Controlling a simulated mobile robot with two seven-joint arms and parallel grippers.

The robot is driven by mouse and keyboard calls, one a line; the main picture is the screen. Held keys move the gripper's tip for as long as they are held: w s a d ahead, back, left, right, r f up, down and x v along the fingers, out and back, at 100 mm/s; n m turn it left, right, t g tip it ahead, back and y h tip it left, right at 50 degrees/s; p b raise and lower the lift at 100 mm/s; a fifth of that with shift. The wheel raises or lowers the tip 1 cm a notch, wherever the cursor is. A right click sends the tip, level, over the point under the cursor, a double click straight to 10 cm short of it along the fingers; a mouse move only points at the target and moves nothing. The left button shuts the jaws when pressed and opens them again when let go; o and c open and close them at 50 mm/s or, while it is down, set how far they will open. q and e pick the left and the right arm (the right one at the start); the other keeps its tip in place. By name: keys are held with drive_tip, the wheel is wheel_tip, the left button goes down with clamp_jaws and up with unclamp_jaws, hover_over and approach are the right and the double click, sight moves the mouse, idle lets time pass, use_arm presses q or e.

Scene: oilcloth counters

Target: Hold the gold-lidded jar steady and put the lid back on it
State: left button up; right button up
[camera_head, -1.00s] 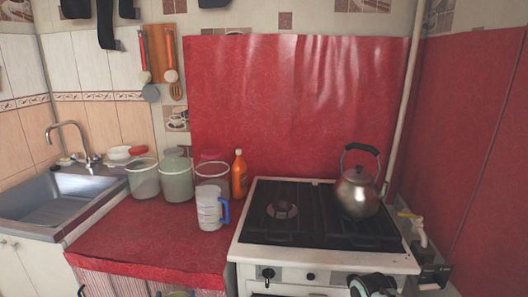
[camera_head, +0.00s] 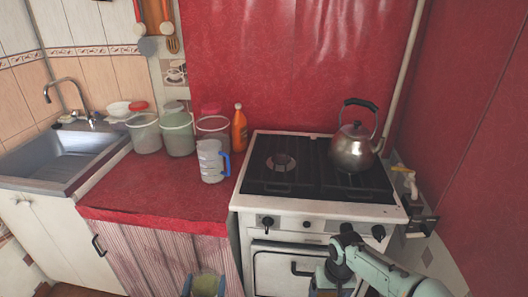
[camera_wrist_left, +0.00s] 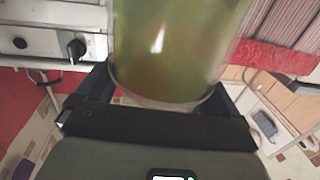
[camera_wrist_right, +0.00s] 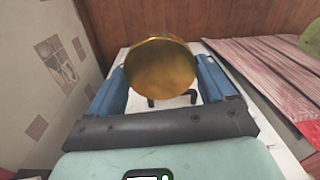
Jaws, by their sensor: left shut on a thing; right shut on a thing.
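The jar (camera_head: 206,285) is clear with greenish contents and shows at the bottom edge of the head view. My left gripper (camera_wrist_left: 165,92) is shut around its body, one finger on each side; the jar fills the upper middle of the left wrist view (camera_wrist_left: 178,45). The round gold lid (camera_wrist_right: 160,68) is in the right wrist view, between the blue fingers of my right gripper (camera_wrist_right: 165,85), which is shut on it. In the head view my right arm is low in front of the stove, to the right of the jar and apart from it.
The stove (camera_head: 305,210) with a kettle (camera_head: 352,150) stands behind my right arm. A red-covered counter (camera_head: 150,185) holds several canisters, a measuring jug (camera_head: 211,162) and an orange bottle (camera_head: 239,130). A sink (camera_head: 60,160) is at left. Open floor space lies before the cabinets.

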use_arm(q)
wheel_tip(320, 180, up, 17)
drive_tip(key=s+p, duration=0.2)
drive_tip(key=p, duration=1.2)
drive_tip(key=shift+s+p, duration=0.3)
drive_tip(key=shift+p, duration=0.05)
use_arm(e)
drive_tip(key=r, duration=0.5)
drive_tip(key=s+r, duration=0.1)
drive_tip(key=r, duration=0.1)
drive_tip(key=shift+s+r, duration=0.1)
drive_tip(key=shift+r, duration=0.3)
use_arm(q)
drive_tip(key=shift+d, duration=0.1)
drive_tip(key=w+d+f+m+g+h, duration=0.1)
drive_tip(key=d+f+m+g+h, duration=0.1)
drive_tip(key=d+m+h, duration=0.2)
drive_tip(key=w+d+f+m+g+h, duration=0.1)
drive_tip(key=d+f+m+g+h, duration=0.1)
drive_tip(key=d+m+h, duration=0.2)
drive_tip(key=d+h, duration=0.3)
drive_tip(key=d, duration=0.2)
drive_tip(key=shift+d+h, duration=0.15)
drive_tip(key=shift+h, duration=0.15)
